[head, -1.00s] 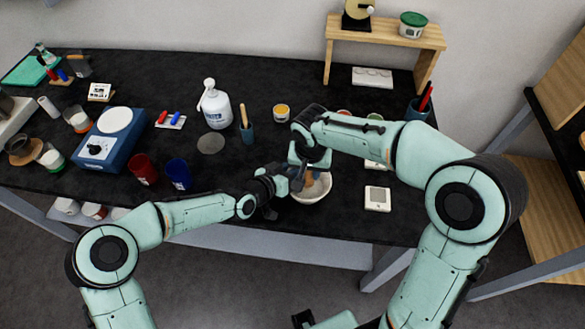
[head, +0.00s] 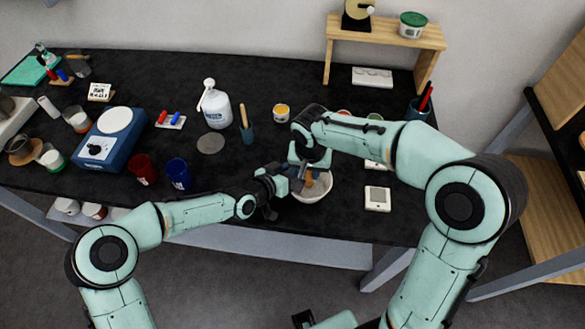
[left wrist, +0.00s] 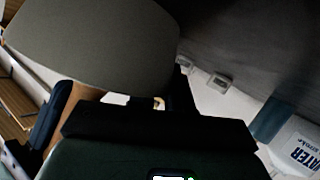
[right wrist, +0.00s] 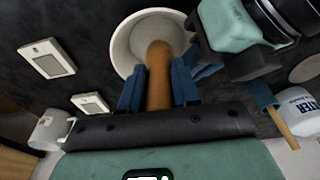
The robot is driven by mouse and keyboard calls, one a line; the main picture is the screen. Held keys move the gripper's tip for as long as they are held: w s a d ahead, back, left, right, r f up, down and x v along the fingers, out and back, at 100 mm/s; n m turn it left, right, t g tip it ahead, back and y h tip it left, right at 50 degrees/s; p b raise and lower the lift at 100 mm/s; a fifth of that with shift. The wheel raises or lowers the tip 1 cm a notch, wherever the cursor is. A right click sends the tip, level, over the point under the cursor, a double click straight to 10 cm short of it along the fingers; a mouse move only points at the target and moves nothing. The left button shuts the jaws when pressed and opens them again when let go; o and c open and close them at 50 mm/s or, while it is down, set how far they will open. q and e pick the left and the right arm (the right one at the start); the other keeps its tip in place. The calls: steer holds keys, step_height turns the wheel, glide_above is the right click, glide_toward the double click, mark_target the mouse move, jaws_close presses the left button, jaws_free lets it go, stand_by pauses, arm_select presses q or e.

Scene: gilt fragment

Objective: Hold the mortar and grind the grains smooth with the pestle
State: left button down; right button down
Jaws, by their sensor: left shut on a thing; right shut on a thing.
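The white mortar (head: 322,193) stands near the table's front edge, and its rim and inner wall also show in the right wrist view (right wrist: 122,45). The brown pestle (right wrist: 158,65) reaches down into the bowl. My right gripper (right wrist: 157,90) is shut around the pestle's shaft, above the mortar (head: 308,172). My left gripper (head: 285,184) is shut on the mortar's rim at the left side in the head view. A large grey surface fills the upper left of the left wrist view, too close and dark to identify for sure. No grains can be made out; the grippers and pestle cover much of the bowl.
A white device with a grey screen (head: 377,198) lies right of the mortar. Red (head: 143,169) and blue (head: 178,173) cups stand left. The front edge is close.

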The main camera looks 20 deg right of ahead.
steer(key=shift+f, duration=1.15)
stand_by(0.9)
steer(key=shift+s+a, duration=0.1)
steer(key=shift+s+a, duration=0.2)
steer(key=shift+s, duration=0.15)
steer(key=shift+w+d, duration=0.1)
steer(key=shift+d, duration=0.05)
steer(key=shift+w+d+f, duration=0.1)
steer(key=shift+w+d, duration=0.4)
steer(key=shift+d, duration=0.2)
steer(key=shift+a, duration=0.15)
steer(key=shift+a, duration=0.95)
